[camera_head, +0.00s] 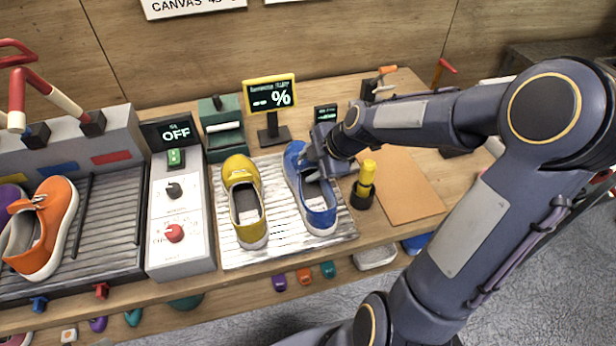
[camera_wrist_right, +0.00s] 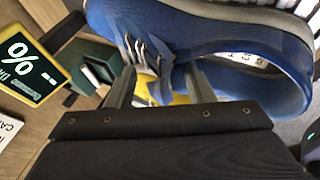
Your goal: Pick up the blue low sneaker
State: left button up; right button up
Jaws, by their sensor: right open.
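The blue low sneaker (camera_head: 318,212) stands upright on a light ribbed tray (camera_head: 285,247), to the right of a yellow sneaker (camera_head: 243,205). In the right wrist view the blue sneaker (camera_wrist_right: 230,35) fills the upper part, close to the fingers. My right gripper (camera_head: 312,165) is at the sneaker's far part, near its laces and opening. In the wrist view the right gripper (camera_wrist_right: 160,85) has its two fingers apart, with the sneaker's upper near and between them. Whether the fingers touch it I cannot tell. My left gripper is not in view.
A yellow and black bottle-like object (camera_head: 364,185) stands just right of the tray. A percent display (camera_head: 270,97) and a green box (camera_head: 222,128) stand behind. A control box (camera_head: 180,215) and an orange sneaker (camera_head: 45,230) are at left. A brown mat (camera_head: 400,190) lies clear at right.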

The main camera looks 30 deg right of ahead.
jog(key=shift+w+a+f, duration=0.1)
jog(key=shift+f, duration=0.15)
grip_shut()
jog(key=shift+r, duration=0.15)
